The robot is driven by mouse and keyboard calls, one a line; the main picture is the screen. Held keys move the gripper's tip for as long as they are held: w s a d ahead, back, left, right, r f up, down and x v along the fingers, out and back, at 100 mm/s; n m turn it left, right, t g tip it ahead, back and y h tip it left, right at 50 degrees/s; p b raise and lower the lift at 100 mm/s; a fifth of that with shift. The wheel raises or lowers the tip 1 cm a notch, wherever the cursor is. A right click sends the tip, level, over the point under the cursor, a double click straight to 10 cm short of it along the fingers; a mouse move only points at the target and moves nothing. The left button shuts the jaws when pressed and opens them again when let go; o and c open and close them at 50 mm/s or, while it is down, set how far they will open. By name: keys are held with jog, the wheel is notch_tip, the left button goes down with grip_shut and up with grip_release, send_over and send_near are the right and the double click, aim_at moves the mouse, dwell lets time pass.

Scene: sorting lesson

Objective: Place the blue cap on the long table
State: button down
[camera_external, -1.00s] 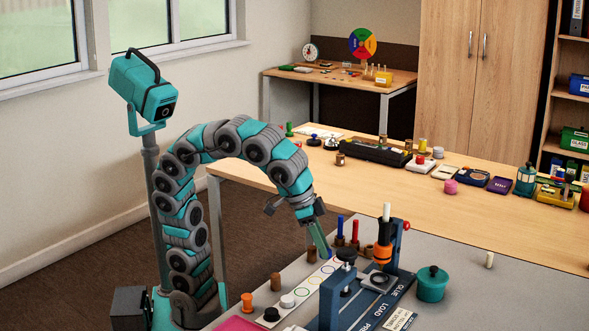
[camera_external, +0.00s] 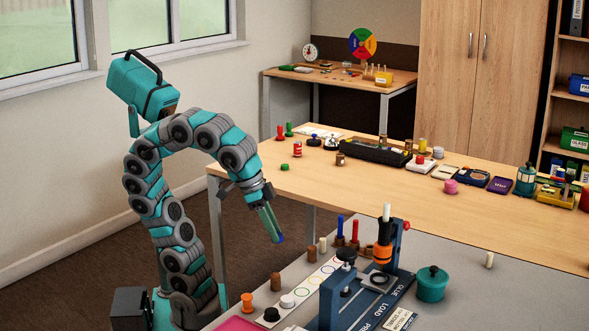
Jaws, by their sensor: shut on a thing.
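My gripper (camera_external: 276,235) points down and to the right, over the gap between the long table and the grey work surface. Its fingers are shut on a small bluish piece at their tips, which looks like the blue cap (camera_external: 281,239), mostly hidden by the fingers. The long table (camera_external: 370,190) is light wood and stands behind my gripper. The gripper appears lower than the tabletop's left part in the picture, and not over it; its exact height I cannot tell.
On the long table's left end stand a red can (camera_external: 297,150), a green cap (camera_external: 284,167) and a brown cylinder (camera_external: 340,159). A black tray (camera_external: 375,151) lies farther right. The table's front middle is bare. A blue press (camera_external: 345,290) and a teal pot (camera_external: 432,284) stand on the grey surface (camera_external: 500,300).

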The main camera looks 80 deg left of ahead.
jog(key=w+a+r+n+y+p, duration=0.1)
jog(key=w+a+n+y+p, duration=0.15)
jog(key=w+a+n, duration=0.9)
jog(key=w+a, duration=0.1)
jog(key=a, duration=0.9)
jog(key=w+a+n+g+y, duration=0.1)
jog(key=a, duration=1)
jog(key=w+a+n+y, duration=0.1)
jog(key=w+a, duration=0.1)
jog(key=a, duration=0.9)
jog(key=shift+f+n+y, duration=0.25)
jog(key=shift+f, duration=0.15)
jog(key=shift+w+a, duration=0.25)
jog(key=shift+w, duration=0.05)
jog(key=p, duration=0.2)
send_over(339, 173)
jog(key=s+d, duration=0.1)
jog(key=s, duration=0.1)
jog(key=shift+w+d+f, duration=0.1)
jog(key=shift+d+f, duration=0.1)
jog(key=shift+f, duration=0.45)
jog(key=shift+w+a+f+g, duration=0.2)
jog(key=shift+w+f+g, duration=0.1)
jog(key=shift+w, duration=0.1)
jog(key=shift+f, duration=1.55)
